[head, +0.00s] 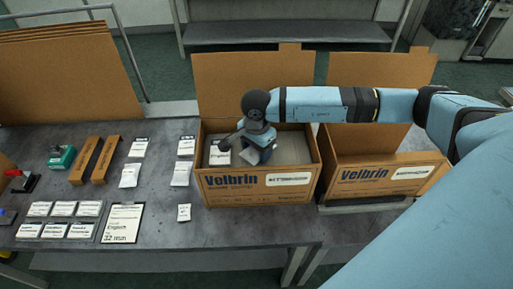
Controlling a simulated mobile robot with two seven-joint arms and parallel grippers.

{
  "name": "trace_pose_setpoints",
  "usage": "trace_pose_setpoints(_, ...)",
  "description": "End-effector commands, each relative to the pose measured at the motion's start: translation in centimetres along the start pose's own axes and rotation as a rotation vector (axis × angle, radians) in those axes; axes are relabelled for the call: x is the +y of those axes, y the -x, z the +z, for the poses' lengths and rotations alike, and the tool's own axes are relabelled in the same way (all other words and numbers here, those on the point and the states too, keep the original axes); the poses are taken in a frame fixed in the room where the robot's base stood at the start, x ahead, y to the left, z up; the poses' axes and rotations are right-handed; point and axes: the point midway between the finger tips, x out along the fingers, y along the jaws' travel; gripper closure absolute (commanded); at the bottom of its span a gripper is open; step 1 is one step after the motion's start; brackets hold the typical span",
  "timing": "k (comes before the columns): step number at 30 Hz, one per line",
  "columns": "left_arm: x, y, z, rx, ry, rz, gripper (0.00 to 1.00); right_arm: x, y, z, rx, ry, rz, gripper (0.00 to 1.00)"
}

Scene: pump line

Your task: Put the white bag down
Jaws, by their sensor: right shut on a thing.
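A white bag (219,157) with a dark top edge shows inside the left open Velbrin box (258,190). My right gripper (227,143) reaches into this box from the right and is shut on the white bag. The gripper and wrist partly cover the box's inside. I cannot tell whether the bag touches the box floor. My left gripper is not in view.
A second open Velbrin box (375,178) stands to the right, partly behind my arm. Several white bags (130,175) lie on the grey table (150,225) to the left. A printed card (121,223), a green tape dispenser (61,157) and brown cartons (104,160) lie further left.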

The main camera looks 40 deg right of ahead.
Motion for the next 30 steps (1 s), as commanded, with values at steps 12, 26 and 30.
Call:
trace_pose_setpoints(12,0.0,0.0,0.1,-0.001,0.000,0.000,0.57,0.0,0.0,0.0,0.000,0.000,0.000,0.13)
trace_pose_setpoints(26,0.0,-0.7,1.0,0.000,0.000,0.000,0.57,-0.1,7.2,0.0,0.001,0.001,-0.004,0.13)
trace_pose_setpoints(30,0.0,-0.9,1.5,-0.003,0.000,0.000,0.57,-0.1,9.8,0.0,0.001,0.000,-0.004,0.13)
